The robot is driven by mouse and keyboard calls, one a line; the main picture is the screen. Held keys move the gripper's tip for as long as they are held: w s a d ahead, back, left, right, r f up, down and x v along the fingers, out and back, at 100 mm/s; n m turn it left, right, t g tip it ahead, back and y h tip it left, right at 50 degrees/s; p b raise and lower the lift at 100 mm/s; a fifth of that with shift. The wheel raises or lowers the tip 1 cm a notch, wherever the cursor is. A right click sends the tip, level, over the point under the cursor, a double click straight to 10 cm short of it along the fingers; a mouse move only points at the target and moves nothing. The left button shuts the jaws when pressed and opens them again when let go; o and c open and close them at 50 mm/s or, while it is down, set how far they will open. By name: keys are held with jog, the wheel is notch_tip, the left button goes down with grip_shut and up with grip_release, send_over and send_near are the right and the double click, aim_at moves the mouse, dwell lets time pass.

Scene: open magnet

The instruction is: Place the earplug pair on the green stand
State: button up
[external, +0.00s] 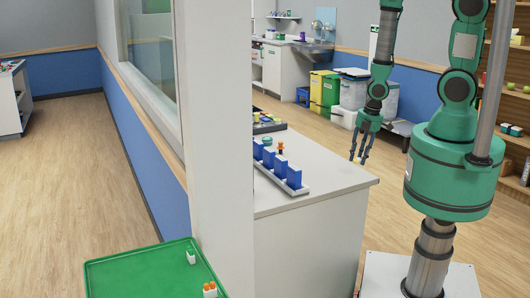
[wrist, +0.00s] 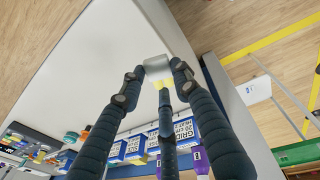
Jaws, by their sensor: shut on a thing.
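My gripper (external: 359,157) hangs fingers-down just past the right edge of the grey counter (external: 325,172). In the wrist view my gripper (wrist: 158,79) is shut on a small pale grey-white piece (wrist: 156,66) with yellow below it, which looks like the earplug pair; the fingers partly hide it. A small teal-green round piece (external: 267,141), possibly the green stand, is on the counter behind the blue boxes, left of my gripper. It also shows in the wrist view (wrist: 70,136), beside an orange piece (wrist: 85,133).
Several blue boxes (external: 280,166) stand in a row on a pale tray near the counter's left side. A green tray (external: 140,274) at front left holds small white pieces with green and orange tops. A wall pillar (external: 215,130) stands between. The counter's right part is clear.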

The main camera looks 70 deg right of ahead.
dwell(0.3)
jog(key=w, duration=0.3)
jog(key=w+m+b, duration=0.1)
jog(key=w, duration=0.2)
jog(key=w+d+m, duration=0.1)
jog(key=w, duration=0.3)
jog(key=shift+f, duration=0.2)
jog(key=w+a+r+m+b, duration=0.1)
jog(key=w+a+r+m, duration=0.1)
jog(key=w, duration=0.7)
jog(key=w+a+r+m+h+b, duration=0.1)
jog(key=w+a+r+m, duration=0.2)
jog(key=w, duration=0.6)
jog(key=w+a+r+m+b, duration=0.2)
jog(key=w+a+r+m, duration=0.1)
jog(key=w, duration=0.6)
jog(key=shift+m+g, duration=0.3)
jog(key=shift+g, duration=0.1)
jog(key=shift+s+f, duration=0.1)
jog(key=shift+s, duration=0.1)
